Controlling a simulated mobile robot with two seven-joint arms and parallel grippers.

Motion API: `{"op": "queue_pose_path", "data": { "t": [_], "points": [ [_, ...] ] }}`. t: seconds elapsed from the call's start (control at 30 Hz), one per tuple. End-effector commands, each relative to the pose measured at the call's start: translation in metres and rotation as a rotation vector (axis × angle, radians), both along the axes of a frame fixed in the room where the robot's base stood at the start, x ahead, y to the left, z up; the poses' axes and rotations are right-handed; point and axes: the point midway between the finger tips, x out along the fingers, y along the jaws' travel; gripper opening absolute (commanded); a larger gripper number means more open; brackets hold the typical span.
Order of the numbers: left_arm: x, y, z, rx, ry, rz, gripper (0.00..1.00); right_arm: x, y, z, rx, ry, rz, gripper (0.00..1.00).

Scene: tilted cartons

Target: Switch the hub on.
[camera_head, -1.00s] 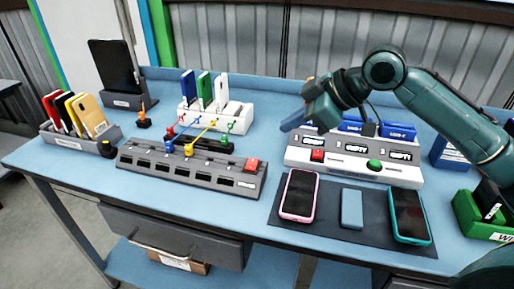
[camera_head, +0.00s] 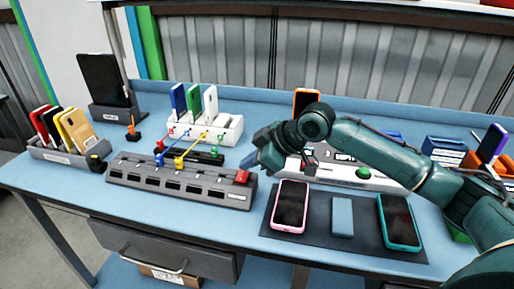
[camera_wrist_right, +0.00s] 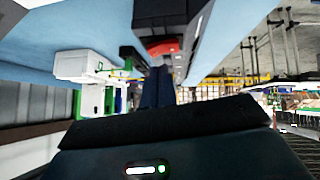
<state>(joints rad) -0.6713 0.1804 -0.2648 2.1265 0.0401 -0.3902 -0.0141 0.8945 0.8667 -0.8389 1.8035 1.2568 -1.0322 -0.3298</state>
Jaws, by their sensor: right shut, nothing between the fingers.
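The hub is a long grey bar (camera_head: 170,185) with several dark ports along its front, lying left of centre in the head view. Its red switch (camera_head: 242,176) is at the right end of its top. My right gripper (camera_head: 250,161) is shut and empty, with its fingertips close to the red switch. In the right wrist view the shut fingers (camera_wrist_right: 157,85) point toward the red switch (camera_wrist_right: 163,47), which is partly hidden. I cannot tell whether they touch it. My left gripper is not in view.
Behind the hub are a dark strip with coloured plugs (camera_head: 190,154) and a white rack (camera_head: 225,135). To the right, a dark mat (camera_head: 318,235) holds phones. My right arm partly covers a white station (camera_head: 300,170). A grey phone rack (camera_head: 60,155) stands left.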

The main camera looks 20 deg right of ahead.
Motion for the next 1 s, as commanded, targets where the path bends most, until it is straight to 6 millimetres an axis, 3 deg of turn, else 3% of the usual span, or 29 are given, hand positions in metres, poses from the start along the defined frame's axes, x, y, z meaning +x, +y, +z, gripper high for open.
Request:
{"op": "queue_pose_path", "data": {
  "t": [0.2,0.53,0.77,0.8,1.0],
  "points": [
    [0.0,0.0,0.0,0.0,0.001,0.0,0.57,0.002,-0.002,-0.014,0.001,-0.001,-0.001,0.0],
    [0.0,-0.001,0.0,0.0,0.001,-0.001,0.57,0.002,-0.002,-0.014,0.001,0.0,-0.001,0.0],
    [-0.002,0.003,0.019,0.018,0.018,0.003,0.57,0.005,-0.004,-0.016,0.071,0.11,-0.004,0.0],
    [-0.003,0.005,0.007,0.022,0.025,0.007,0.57,0.005,-0.004,-0.022,0.063,0.099,-0.001,0.0],
    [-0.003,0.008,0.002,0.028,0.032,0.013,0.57,0.004,-0.003,-0.024,0.06,0.1,0.0,0.0]
  ]
}}
